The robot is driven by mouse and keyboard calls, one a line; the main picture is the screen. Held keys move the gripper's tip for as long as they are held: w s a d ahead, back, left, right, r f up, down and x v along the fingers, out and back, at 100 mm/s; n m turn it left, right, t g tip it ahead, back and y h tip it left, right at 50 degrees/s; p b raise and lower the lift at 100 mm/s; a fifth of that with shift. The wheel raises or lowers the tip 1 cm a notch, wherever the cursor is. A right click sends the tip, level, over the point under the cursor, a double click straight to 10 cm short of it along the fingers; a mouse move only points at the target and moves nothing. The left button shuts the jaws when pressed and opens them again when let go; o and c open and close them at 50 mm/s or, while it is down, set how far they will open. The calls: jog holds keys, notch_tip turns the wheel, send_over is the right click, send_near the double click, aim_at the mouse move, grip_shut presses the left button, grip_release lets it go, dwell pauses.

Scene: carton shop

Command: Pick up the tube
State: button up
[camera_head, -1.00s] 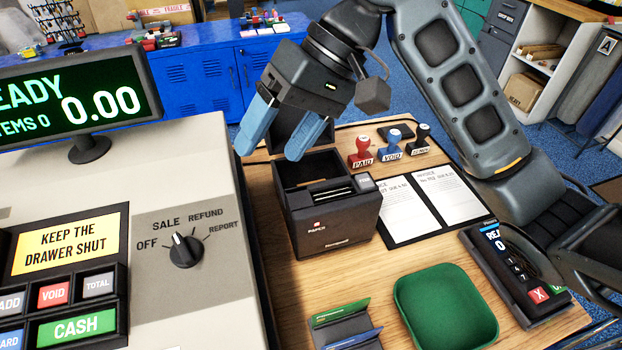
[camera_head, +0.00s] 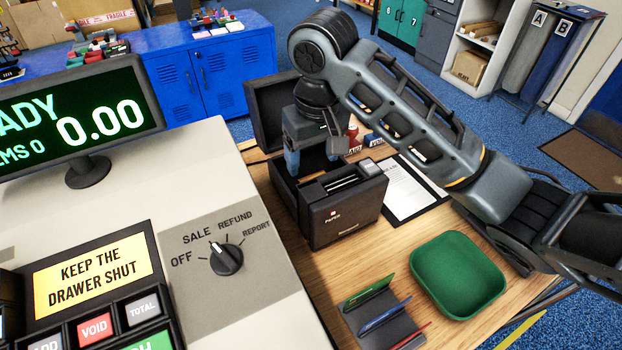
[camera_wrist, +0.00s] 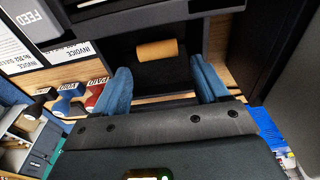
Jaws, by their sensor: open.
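The tube (camera_wrist: 158,50), a short tan roll, lies in the dark open well of the black paper printer (camera_head: 345,217). In the wrist view it lies crosswise just beyond my blue fingertips, with a finger to either side. My gripper (camera_head: 313,168) points down over the printer's well in the head view; it also shows in the wrist view (camera_wrist: 160,78). It is open, with nothing between its fingers.
The printer's raised lid (camera_head: 265,110) stands behind my gripper. The cash register (camera_head: 170,215) is close on the left. A green tray (camera_head: 457,275) and a card rack (camera_head: 385,325) stand in front. Stamps (camera_wrist: 68,95) and invoice sheets (camera_head: 408,190) lie beside the printer.

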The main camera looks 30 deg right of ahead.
aim_at(312, 176)
notch_tip(312, 176, down, 4)
jog(key=shift+w+d+r+b, duration=0.1)
jog(key=shift+w+d+b, duration=0.05)
jog(key=shift+b, duration=0.65)
jog(key=shift+w+f, duration=0.15)
jog(key=shift+f, duration=0.65)
jog(key=c, duration=0.8)
jog(key=shift+r, duration=0.15)
notch_tip(312, 176, up, 18)
jog(key=p, duration=0.1)
